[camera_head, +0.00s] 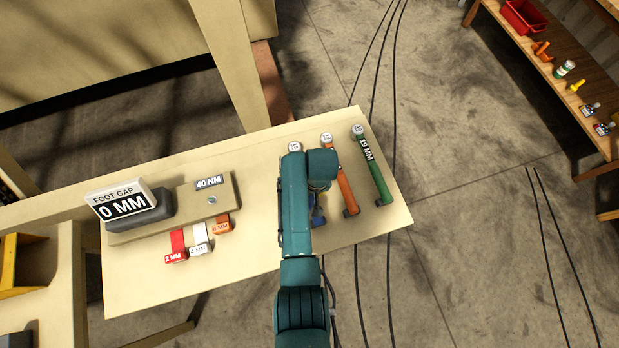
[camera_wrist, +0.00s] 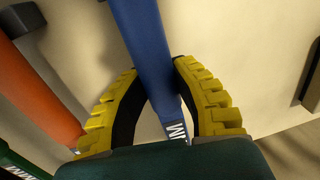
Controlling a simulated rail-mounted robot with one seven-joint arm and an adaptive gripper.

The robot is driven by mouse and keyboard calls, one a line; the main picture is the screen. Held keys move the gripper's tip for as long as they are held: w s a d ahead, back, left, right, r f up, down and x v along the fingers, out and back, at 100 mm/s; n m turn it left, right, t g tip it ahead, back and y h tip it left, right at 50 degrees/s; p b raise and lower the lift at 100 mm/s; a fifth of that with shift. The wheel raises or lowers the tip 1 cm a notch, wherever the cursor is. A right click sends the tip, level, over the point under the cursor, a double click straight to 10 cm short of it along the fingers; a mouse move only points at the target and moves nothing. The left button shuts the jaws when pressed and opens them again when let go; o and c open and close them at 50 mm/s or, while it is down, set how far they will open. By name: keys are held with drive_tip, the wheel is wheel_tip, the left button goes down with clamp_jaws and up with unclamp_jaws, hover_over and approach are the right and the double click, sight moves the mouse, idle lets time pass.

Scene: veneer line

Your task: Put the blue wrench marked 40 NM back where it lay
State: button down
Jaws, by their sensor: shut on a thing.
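The blue wrench (camera_head: 318,217) lies in line with the orange and green wrenches on the pale table, mostly hidden under my arm in the head view. My gripper (camera_wrist: 157,70) is shut on its blue handle (camera_wrist: 145,35) in the wrist view, with one yellow finger on each side. Only the end of the handle's lettering, "M", shows there; the number is hidden. In the head view my gripper (camera_head: 321,185) is mostly covered by my arm. Whether the wrench touches the table is not clear.
An orange wrench (camera_head: 345,189) and a green wrench (camera_head: 375,175) lie close to the right. To the left is a beige block (camera_head: 222,194) with a 40 NM plate (camera_head: 209,183), a FOOT GAP 0 MM display (camera_head: 122,203) and red, white and orange tags (camera_head: 198,238).

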drive_tip(key=c, duration=0.9)
unclamp_jaws()
drive_tip(key=shift+o, duration=0.5)
wheel_tip(320, 180, up, 8)
drive_tip(key=p, duration=0.8)
drive_tip(key=shift+r, duration=0.1)
